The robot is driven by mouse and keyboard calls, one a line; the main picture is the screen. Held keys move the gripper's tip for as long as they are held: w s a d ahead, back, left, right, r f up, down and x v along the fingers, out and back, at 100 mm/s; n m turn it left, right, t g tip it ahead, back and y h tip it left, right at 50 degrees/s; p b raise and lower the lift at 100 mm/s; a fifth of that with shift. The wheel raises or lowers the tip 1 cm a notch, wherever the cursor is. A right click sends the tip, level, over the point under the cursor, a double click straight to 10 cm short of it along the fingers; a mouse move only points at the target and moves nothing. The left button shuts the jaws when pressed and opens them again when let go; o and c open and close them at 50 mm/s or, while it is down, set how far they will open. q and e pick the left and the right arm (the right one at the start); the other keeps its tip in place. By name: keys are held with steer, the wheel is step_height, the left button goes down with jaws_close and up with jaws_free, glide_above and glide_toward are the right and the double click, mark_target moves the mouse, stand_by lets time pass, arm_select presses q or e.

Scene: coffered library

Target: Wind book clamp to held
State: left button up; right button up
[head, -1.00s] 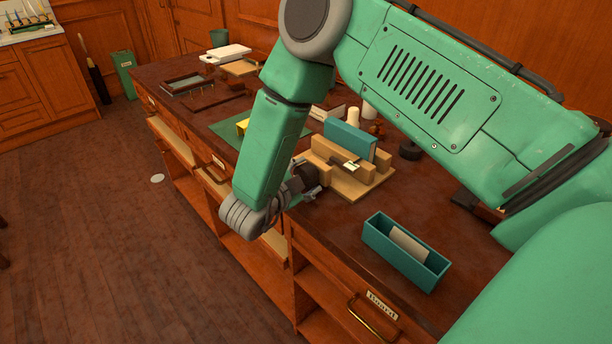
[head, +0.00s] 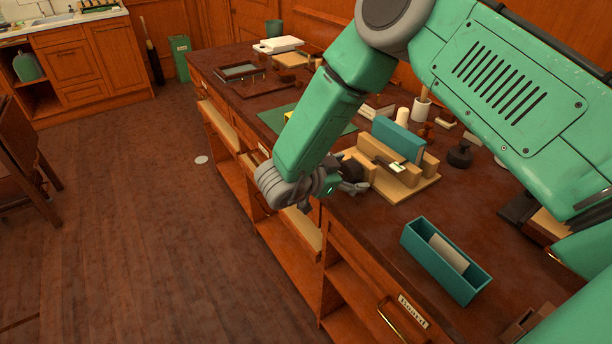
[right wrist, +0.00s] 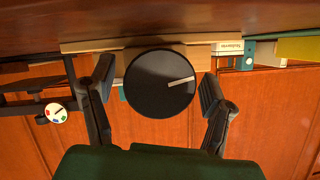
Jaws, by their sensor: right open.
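The wooden book clamp (head: 414,187) stands on the dark bench top near its front edge, with a teal book (head: 398,137) upright between its wooden jaws. Its round black knob (head: 352,170) faces the bench front. In the right wrist view the knob (right wrist: 158,88) shows face-on, with a white mark line pointing right and slightly up. My right gripper (head: 347,187) is at the knob in the head view. In the right wrist view my right gripper (right wrist: 157,82) is open, one finger on each side of the knob, with visible gaps. My left gripper is out of view.
A teal box (head: 442,262) holding a pale block stands to the clamp's right. A green mat (head: 345,128) lies left of the clamp, partly behind my arm. A black round object (head: 460,156) stands behind. Open drawers (head: 228,132) jut from the bench front.

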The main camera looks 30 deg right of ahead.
steer(key=shift+n+g, duration=0.4)
steer(key=v, duration=1.4)
steer(key=shift+d+f, duration=0.1)
